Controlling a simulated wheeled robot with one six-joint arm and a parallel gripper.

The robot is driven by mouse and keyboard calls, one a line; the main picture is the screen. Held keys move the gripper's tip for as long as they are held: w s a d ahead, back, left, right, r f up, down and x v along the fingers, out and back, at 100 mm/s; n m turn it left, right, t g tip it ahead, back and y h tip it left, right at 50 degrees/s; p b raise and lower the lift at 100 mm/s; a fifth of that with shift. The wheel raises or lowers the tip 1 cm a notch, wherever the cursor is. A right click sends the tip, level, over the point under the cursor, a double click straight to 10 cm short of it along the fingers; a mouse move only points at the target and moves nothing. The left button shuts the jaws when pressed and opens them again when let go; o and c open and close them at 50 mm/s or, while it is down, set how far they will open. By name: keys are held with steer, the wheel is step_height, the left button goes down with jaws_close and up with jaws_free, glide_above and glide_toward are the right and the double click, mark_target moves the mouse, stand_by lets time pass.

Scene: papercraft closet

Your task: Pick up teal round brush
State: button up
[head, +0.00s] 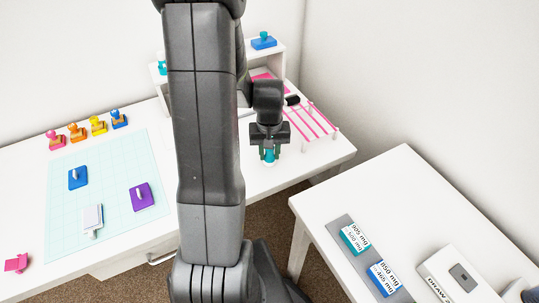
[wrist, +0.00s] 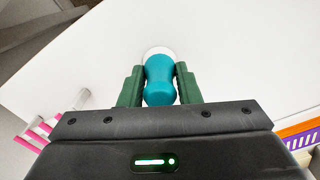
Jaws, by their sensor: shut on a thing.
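The teal round brush (wrist: 159,76) is between my gripper's two green-padded fingers in the wrist view, with a white part showing at its far end. My gripper (wrist: 159,88) is shut on it. In the head view my gripper (head: 269,150) points down over the right part of the white desk, and the teal brush (head: 269,155) shows just below its fingers. I cannot tell whether the brush touches the desk top.
A pink-striped rack (head: 310,122) stands just right of my gripper. A white shelf (head: 268,66) is behind it. A cutting mat (head: 110,200) with blue and purple tools lies left. A separate white table (head: 400,190) with boxes is at right, across a gap.

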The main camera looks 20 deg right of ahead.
step_height(320, 180, up, 10)
steer(key=shift+r+p, duration=0.1)
steer(key=shift+p, duration=0.2)
stand_by(0.3)
steer(key=shift+o, duration=1.4)
steer(key=shift+c, duration=1.1)
